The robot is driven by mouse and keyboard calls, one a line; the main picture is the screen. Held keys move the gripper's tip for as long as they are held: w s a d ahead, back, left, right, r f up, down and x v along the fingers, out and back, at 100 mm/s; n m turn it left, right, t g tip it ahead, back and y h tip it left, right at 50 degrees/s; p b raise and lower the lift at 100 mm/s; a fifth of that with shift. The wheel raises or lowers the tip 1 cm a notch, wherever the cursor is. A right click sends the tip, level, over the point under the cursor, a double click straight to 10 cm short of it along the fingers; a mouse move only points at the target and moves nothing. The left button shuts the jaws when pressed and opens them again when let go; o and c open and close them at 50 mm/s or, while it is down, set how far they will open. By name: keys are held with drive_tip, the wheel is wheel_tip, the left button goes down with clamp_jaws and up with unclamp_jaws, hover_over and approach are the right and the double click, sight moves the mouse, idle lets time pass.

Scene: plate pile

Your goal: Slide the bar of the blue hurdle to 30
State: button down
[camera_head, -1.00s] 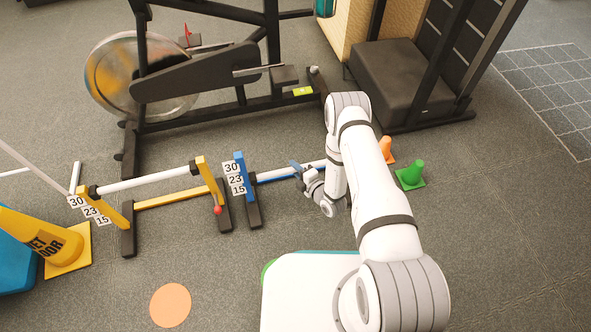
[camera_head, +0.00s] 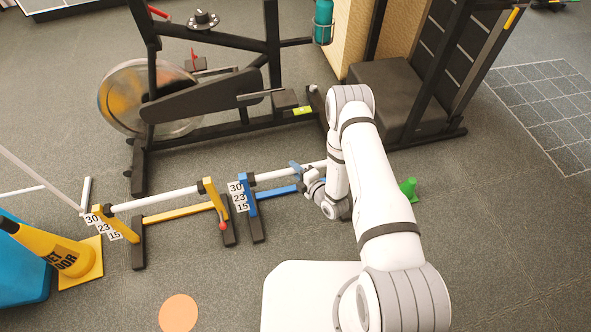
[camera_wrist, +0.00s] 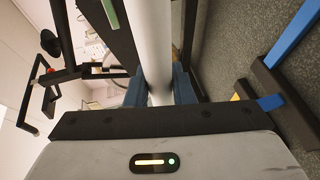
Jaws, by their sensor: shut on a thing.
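The blue hurdle (camera_head: 246,196) stands left of my arm in the head view. Its left post carries the labels 30, 23 and 15 (camera_head: 238,197) from top to bottom. My gripper (camera_head: 306,174) is at the bar. In the wrist view the blue fingers (camera_wrist: 159,92) are shut around the white bar (camera_wrist: 153,35). The hurdle's right post is hidden behind my arm.
A yellow hurdle (camera_head: 170,214) stands directly left. A yellow wet-floor cone (camera_head: 70,255) is farther left. An exercise bike (camera_head: 200,100) stands behind. A green cone (camera_head: 408,188) is right of my arm. An orange disc (camera_head: 178,313) lies on open floor in front.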

drive_tip(key=shift+w+r, duration=0.1)
drive_tip(key=shift+r, duration=0.15)
drive_tip(key=c, duration=1.3)
unclamp_jaws()
drive_tip(key=shift+o, duration=0.2)
drive_tip(key=p+v, duration=0.2)
drive_tip(key=v, duration=0.5)
drive_tip(key=shift+s+d, duration=0.2)
drive_tip(key=shift+s, duration=0.15)
